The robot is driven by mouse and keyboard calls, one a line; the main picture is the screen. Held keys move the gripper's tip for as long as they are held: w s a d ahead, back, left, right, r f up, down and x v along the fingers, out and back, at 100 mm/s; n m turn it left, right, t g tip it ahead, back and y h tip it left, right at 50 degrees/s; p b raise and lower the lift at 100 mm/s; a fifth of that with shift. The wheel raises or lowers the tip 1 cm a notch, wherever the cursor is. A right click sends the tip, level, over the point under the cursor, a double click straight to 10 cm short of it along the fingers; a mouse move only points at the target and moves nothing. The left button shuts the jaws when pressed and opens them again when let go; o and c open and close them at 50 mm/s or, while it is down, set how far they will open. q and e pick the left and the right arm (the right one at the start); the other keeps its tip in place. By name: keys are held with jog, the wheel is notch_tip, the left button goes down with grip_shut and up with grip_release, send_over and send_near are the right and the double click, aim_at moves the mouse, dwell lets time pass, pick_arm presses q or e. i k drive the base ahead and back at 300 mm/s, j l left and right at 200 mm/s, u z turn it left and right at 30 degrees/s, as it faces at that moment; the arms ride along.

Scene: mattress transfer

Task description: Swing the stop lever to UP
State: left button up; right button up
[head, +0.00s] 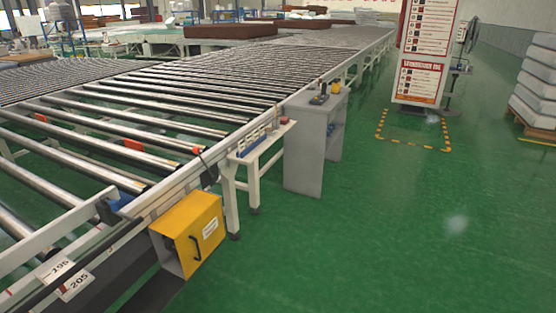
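What looks like the stop lever (203,160) is on the near side rail of the roller conveyor (150,209). It is a thin dark rod with an orange-red knob (196,150) at its upper end, left of a small white shelf. The rod leans, with its knob up and to the left. It is small here, and I cannot read any UP or DOWN marking beside it. Neither of my grippers is in the head view.
A yellow box (190,232) with a black handle hangs at the rail's near side. A white shelf (262,141) and a grey cabinet (304,148) stand beside the conveyor. Open green floor (400,230) lies to the right. A sign board (424,50) and stacked mattresses (536,90) stand farther back.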

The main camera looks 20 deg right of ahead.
aim_at(196, 151)
jog(key=z, duration=0.2)
jog(key=i+l, duration=0.15)
jog(key=i, duration=0.7)
jog(key=z, duration=0.05)
